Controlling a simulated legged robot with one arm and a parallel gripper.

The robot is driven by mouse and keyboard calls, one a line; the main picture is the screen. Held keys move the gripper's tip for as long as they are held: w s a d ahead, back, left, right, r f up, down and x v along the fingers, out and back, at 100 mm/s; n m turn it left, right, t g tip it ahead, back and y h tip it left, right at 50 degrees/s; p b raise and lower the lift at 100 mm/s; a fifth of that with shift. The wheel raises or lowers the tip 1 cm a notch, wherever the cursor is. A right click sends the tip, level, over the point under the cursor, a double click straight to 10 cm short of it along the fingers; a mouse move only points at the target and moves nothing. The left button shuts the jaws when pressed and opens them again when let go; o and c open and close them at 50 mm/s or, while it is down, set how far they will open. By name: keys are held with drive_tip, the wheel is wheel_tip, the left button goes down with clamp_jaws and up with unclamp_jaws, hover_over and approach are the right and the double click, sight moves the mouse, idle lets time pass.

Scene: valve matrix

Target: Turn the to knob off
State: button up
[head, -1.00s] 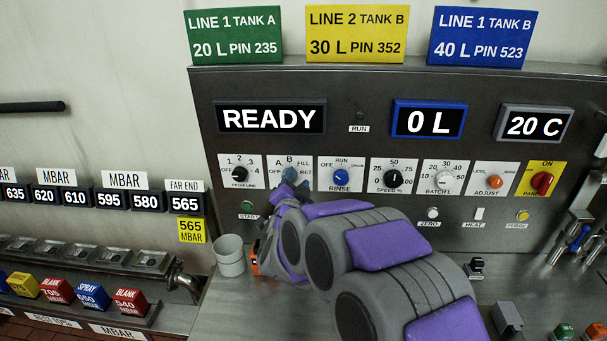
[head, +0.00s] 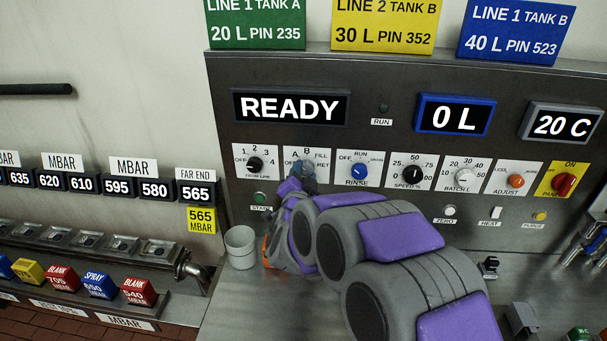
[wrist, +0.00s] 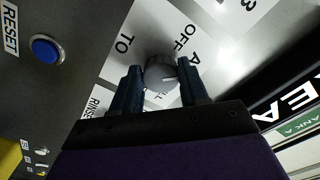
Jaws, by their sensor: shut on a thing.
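The TO knob is the round grey dial (wrist: 160,70) in the wrist view, on a white plate (wrist: 118,72) marked TO, OFF, A and, partly covered, FILL. Its pale pointer line faces right in that view, below the letter A and toward the right finger. My gripper (wrist: 162,88) has one dark blue finger on each side of the knob and is shut on it. In the head view my gripper (head: 303,176) is at the A, B, FILL, RET plate (head: 323,164) and hides most of the knob.
A grey cup (head: 240,247) stands on the counter beside my arm. Displays read READY (head: 290,107) and 0 L (head: 455,118).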

drive_tip(key=shift+a+f, duration=0.25)
drive_tip(key=shift+d+r, duration=0.1)
drive_tip(key=shift+d, duration=0.25)
drive_tip(key=n+p, duration=0.1)
drive_tip(key=p, duration=0.1)
drive_tip(key=r+n+p, duration=0.1)
drive_tip(key=n+p, duration=0.1)
drive_tip(key=p, duration=0.1)
drive_tip(key=shift+w, duration=0.1)
drive_tip(key=n+p, duration=0.3)
drive_tip(key=shift+d+p, duration=0.1)
drive_tip(key=shift+p, duration=0.25)
drive_tip(key=shift+w+n+p, duration=0.1)
drive_tip(key=shift+n+p, duration=1.1)
drive_tip(key=shift+n, duration=0.3)
drive_tip(key=o, duration=1.1)
drive_tip(key=shift+f, duration=0.2)
drive_tip(key=shift+c, duration=0.2)
